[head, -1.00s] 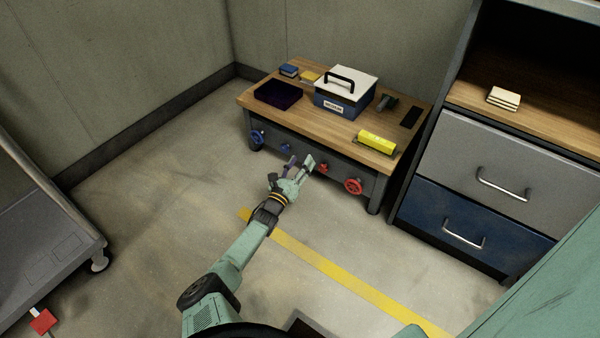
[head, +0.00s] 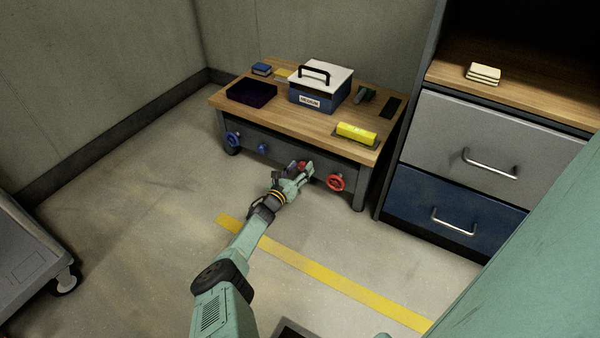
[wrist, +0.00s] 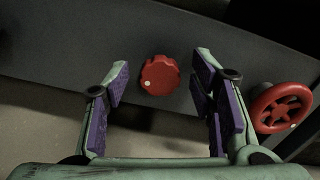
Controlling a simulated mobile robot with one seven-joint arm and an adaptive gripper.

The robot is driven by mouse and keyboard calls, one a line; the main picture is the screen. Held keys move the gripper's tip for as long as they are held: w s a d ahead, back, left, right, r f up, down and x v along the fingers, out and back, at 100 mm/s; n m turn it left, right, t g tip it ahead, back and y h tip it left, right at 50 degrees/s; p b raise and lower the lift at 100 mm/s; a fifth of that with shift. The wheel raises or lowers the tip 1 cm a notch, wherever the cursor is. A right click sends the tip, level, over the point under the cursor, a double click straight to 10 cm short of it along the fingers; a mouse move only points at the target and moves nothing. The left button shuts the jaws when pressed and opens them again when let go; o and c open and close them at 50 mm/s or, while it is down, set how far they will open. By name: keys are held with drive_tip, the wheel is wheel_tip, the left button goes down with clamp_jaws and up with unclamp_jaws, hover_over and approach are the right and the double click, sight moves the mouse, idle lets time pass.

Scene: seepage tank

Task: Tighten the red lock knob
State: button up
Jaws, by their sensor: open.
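The red lock knob (wrist: 159,75) is a small scalloped red disc with a white dot, on the dark front panel of the bench. In the wrist view it sits ahead of my gripper (wrist: 158,88), between the lines of the two fingers and apart from them. My gripper is open and empty, with purple pads facing each other. In the head view my gripper (head: 303,170) is at the bench front and partly covers the red knob (head: 302,164). A larger red handwheel (wrist: 282,107) is just right of my right finger; it also shows in the head view (head: 335,183).
A blue handwheel (head: 233,139) and a small blue knob (head: 263,149) are on the panel's left. The bench top (head: 300,122) holds a blue box (head: 320,88), a dark tray (head: 251,91) and a yellow cylinder (head: 357,132). Drawers (head: 455,200) stand to the right.

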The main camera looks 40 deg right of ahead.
drive_tip(key=shift+w+d, duration=0.1)
drive_tip(key=shift+c, duration=0.2)
drive_tip(key=c, duration=1.1)
drive_tip(key=shift+c, duration=0.2)
